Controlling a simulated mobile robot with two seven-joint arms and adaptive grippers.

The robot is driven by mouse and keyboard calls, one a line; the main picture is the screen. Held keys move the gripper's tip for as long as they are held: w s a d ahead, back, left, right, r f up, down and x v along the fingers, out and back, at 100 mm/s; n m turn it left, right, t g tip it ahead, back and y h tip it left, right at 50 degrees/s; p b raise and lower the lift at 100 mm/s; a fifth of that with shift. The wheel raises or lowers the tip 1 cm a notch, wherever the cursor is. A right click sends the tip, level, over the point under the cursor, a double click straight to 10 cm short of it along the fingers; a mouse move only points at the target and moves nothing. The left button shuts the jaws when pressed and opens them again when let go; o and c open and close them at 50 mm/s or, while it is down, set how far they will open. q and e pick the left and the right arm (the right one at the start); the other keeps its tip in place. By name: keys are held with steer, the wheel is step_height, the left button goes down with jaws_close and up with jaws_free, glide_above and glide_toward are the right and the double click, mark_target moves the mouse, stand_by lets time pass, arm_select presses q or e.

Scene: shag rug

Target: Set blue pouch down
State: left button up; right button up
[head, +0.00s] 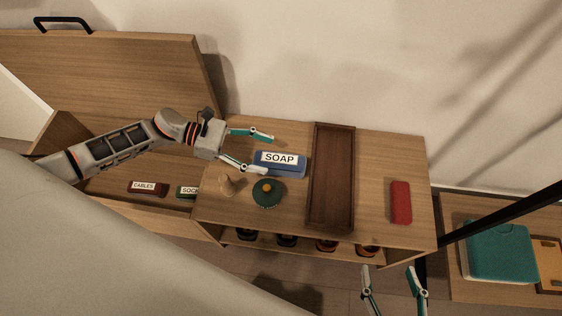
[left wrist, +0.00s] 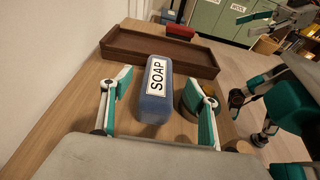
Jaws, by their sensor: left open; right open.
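The blue pouch (head: 283,171), labelled SOAP, appears to lie on the wooden cabinet top (head: 380,160), left of the brown tray. My left gripper (head: 268,154) is open at its left end, one finger behind and the other along its front edge. In the left wrist view the pouch (left wrist: 155,105) shows between the spread fingers (left wrist: 162,88), with a gap on both sides. Whether its underside touches the wood is hidden. My right gripper (head: 395,277) is open and empty, low in front of the cabinet.
An empty brown tray (head: 318,215) stands right of the pouch, a red case (head: 401,203) further right. A green round object (head: 268,193) and a small wooden piece (head: 227,185) sit close in front. Bare wood lies between tray and red case.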

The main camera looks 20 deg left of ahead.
mark_target(279, 159)
arm_select(q)
steer(key=shift+w+d+f, duration=0.15)
steer(key=shift+d+f, duration=0.2)
steer(key=shift+d, duration=0.2)
steer(key=x, duration=0.3)
steer(key=shift+d+f, duration=0.15)
steer(key=shift+f, duration=0.15)
steer(key=shift+w+d+f, duration=0.1)
steer(key=shift+w+d, duration=0.05)
steer(key=shift+d, duration=0.25)
steer(key=c, duration=1.4)
